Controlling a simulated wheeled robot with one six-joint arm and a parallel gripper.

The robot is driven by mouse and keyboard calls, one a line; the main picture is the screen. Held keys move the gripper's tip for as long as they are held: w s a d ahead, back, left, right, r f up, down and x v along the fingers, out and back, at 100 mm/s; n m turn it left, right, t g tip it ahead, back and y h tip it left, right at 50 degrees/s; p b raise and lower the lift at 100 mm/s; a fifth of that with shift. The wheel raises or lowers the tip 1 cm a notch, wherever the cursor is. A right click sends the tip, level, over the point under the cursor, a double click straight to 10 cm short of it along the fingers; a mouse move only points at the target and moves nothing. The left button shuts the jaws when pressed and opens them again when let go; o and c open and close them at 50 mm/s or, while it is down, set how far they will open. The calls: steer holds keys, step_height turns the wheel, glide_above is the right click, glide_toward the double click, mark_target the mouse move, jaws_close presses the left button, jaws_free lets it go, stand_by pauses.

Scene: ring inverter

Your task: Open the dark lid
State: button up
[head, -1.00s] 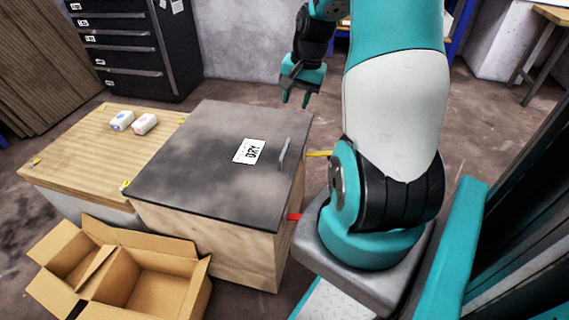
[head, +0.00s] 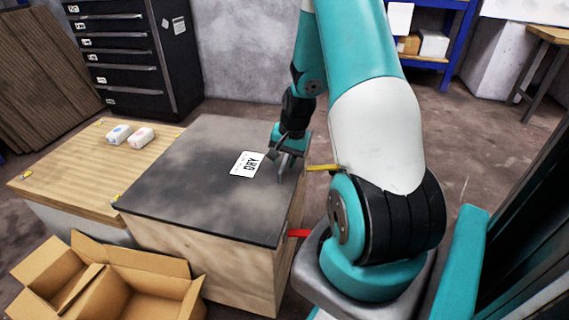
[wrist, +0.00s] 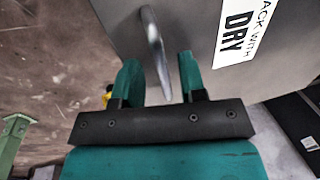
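The dark lid (head: 190,165) lies flat and closed on a wooden box, with a white "DRY" label (head: 247,164) on top. It also shows in the wrist view (wrist: 195,30). Its grey metal handle (wrist: 155,50) is near the lid's right edge; in the head view my gripper mostly hides it. My gripper (head: 286,170) is over the handle, pointing down. In the wrist view my gripper (wrist: 157,72) is open, with one finger on each side of the handle and gaps visible between them.
A light wooden lid (head: 80,165) with two small packets (head: 129,136) adjoins on the left. An open cardboard box (head: 110,285) stands in front. A yellow piece (head: 322,168) and a red piece (head: 299,233) stick out at the box's right side. A black drawer cabinet (head: 135,55) stands behind.

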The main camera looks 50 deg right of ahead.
steer(key=shift+f, duration=0.25)
jaws_close()
steer(key=shift+r, duration=0.1)
